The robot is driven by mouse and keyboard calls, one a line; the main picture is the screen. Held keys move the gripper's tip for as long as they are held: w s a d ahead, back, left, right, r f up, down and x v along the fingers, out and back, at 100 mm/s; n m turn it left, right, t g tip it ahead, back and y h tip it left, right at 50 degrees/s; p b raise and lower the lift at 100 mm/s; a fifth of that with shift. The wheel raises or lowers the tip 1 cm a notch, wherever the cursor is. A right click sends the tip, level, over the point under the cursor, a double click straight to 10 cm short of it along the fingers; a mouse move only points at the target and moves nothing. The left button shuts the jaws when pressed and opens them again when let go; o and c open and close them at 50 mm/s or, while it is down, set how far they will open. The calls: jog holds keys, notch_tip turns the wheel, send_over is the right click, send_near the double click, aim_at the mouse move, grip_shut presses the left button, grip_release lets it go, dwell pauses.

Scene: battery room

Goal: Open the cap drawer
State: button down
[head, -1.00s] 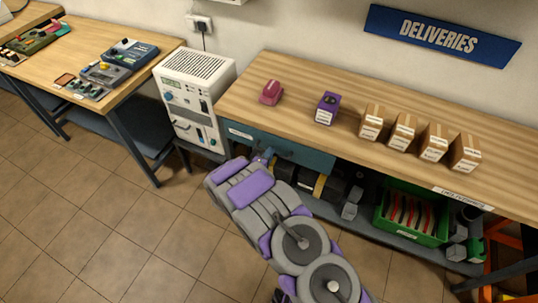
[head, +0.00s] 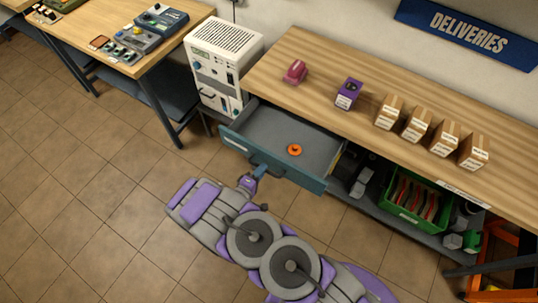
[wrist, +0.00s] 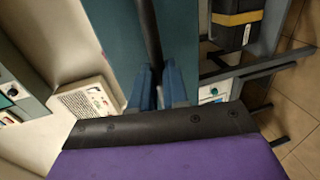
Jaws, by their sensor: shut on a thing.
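The cap drawer (head: 262,128) is a teal drawer under the deliveries bench, pulled well out so its grey inside shows. An orange round cap (head: 294,150) lies on its floor. My gripper (head: 258,171) is at the front of the drawer, shut on the drawer's dark handle. In the wrist view the blue fingers of my gripper (wrist: 152,84) close around the dark handle bar (wrist: 148,35), with the teal drawer front (wrist: 110,30) behind it.
On the wooden bench (head: 310,75) stand a pink object (head: 295,72), a purple box (head: 348,93) and several cardboard boxes (head: 417,122). A white cabinet (head: 221,70) stands left of the drawer. A green crate (head: 408,200) is on the shelf below. Tiled floor at the left is clear.

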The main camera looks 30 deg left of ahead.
jog(key=shift+s+a+f+p, duration=0.15)
jog(key=shift+s+p, duration=0.2)
jog(key=shift+s, duration=1.4)
jog(key=c, duration=1.1)
grip_release()
jog(key=shift+w, duration=0.1)
